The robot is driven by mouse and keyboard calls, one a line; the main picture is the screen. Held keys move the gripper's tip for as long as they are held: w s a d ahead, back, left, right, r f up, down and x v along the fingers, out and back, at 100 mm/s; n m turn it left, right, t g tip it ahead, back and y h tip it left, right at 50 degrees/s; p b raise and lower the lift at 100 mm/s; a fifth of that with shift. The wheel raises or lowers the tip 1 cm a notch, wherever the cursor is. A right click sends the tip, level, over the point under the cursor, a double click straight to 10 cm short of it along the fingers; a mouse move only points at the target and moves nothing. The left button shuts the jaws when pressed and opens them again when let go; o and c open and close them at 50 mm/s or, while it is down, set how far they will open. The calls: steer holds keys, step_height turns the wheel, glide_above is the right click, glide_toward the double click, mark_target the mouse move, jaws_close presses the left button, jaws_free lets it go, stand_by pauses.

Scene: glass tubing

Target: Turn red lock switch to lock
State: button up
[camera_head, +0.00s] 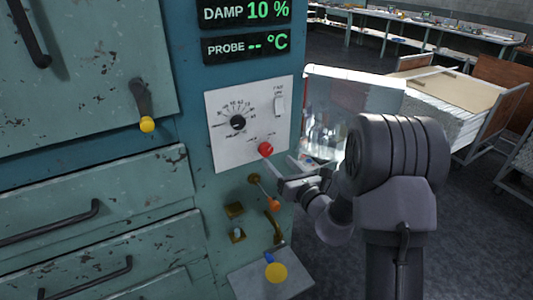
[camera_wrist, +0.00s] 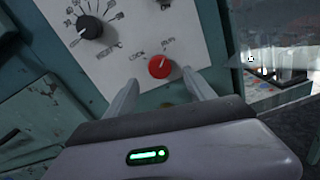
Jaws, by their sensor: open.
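The red lock switch (camera_head: 265,149) is a round red knob low on a white control plate (camera_head: 226,152) on the teal cabinet. In the wrist view the red knob (camera_wrist: 159,67) has a pale pointer mark aimed up and to the right, between the printed labels "LOCK" and a blurred second word. My gripper (camera_head: 274,173) is just below the knob. In the wrist view its two fingers (camera_wrist: 163,90) are apart, one to each side and below the knob, and nothing is between them. I cannot tell whether they touch the plate.
A black dial (camera_head: 238,122) and a white toggle (camera_head: 279,105) sit above the knob. Below are an orange-tipped lever (camera_head: 273,203), a brass catch and a yellow knob (camera_head: 276,272). A glass-fronted box (camera_head: 340,105) stands to the right.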

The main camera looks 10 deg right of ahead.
mark_target(267, 151)
steer(key=x, duration=0.7)
steer(key=shift+w+a+b, duration=0.1)
steer(key=shift+w+b, duration=0.05)
steer(key=shift+b, duration=0.2)
jaws_close()
